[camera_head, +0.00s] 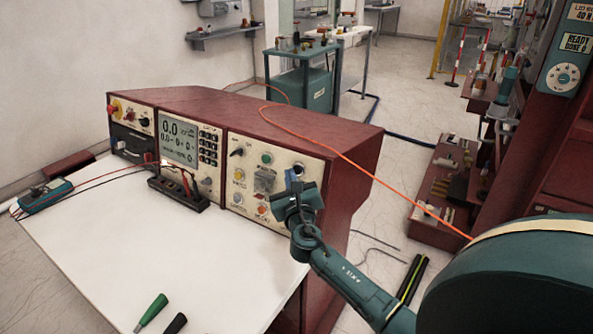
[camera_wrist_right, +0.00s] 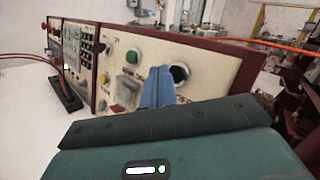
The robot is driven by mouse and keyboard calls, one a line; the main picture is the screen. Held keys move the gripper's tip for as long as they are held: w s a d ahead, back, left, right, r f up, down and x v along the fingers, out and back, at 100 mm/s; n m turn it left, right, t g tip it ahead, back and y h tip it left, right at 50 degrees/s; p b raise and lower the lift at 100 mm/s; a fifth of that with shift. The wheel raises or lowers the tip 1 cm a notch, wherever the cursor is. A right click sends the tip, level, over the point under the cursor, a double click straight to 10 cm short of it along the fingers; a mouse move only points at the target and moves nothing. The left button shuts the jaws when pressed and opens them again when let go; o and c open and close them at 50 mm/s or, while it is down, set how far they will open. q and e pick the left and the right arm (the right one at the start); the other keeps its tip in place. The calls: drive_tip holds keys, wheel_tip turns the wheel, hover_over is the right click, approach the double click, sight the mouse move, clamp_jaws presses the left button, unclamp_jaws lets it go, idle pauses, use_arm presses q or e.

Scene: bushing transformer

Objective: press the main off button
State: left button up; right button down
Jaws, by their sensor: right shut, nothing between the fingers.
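The cream control panel (camera_head: 276,178) is on the right front of the red console. It carries a green button (camera_head: 267,157), a yellow button (camera_head: 239,174), an orange button (camera_head: 262,209) and a round dark fitting. The green button (camera_wrist_right: 133,57) and dark fitting (camera_wrist_right: 180,73) also show in the wrist view. I cannot read which one is the main off button. My right gripper (camera_head: 295,184) is shut and empty, in front of the panel's right part. Its blue fingers (camera_wrist_right: 158,88) hide part of the panel below the dark fitting. My left gripper is not in view.
A white table top (camera_head: 130,250) lies in front of the console (camera_head: 335,190). An orange cable (camera_head: 350,160) crosses the console top.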

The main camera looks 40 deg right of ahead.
drive_tip(key=shift+d, duration=0.1)
drive_tip(key=shift+w+d+f, duration=0.1)
drive_tip(key=shift+w+d, duration=0.05)
drive_tip(key=shift+d, duration=0.15)
drive_tip(key=shift+w+d+f, duration=0.1)
drive_tip(key=shift+w+d, duration=0.1)
drive_tip(key=shift+d, duration=0.25)
idle(0.7)
drive_tip(key=shift+s+a, duration=0.1)
drive_tip(key=shift+a, duration=0.05)
idle(0.3)
drive_tip(key=shift+s+a+r+p, duration=0.2)
drive_tip(key=shift+s+a+p, duration=0.1)
drive_tip(key=shift+a, duration=0.35)
drive_tip(key=shift+a, duration=0.1)
drive_tip(key=a, duration=0.1)
drive_tip(key=s+a+p, duration=0.1)
drive_tip(key=a, duration=0.1)
drive_tip(key=a+r+p, duration=0.1)
drive_tip(key=shift+s+a, duration=0.2)
drive_tip(key=shift+s, duration=0.2)
